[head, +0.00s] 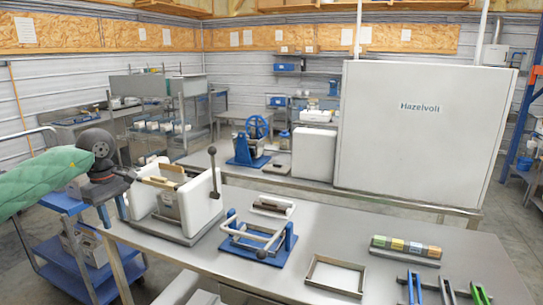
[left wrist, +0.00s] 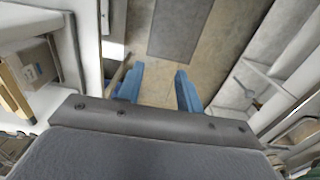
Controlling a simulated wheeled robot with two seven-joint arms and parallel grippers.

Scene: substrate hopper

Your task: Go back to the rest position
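My left gripper (head: 112,210) hangs at the left end of the near table, beside the white hopper machine (head: 203,190) with its long dark lever. In the left wrist view its two blue fingers (left wrist: 158,88) stand apart, with nothing between them but the floor far below. My left arm comes in from the left in a green sleeve. My right gripper is in neither view.
The steel table (head: 330,225) holds a blue-based frame with handles (head: 257,238), an open tray frame (head: 335,275), a strip of coloured blocks (head: 405,247) and several upright coloured tools (head: 447,290). A blue cart (head: 65,255) stands left. A large white panel (head: 425,140) rises behind.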

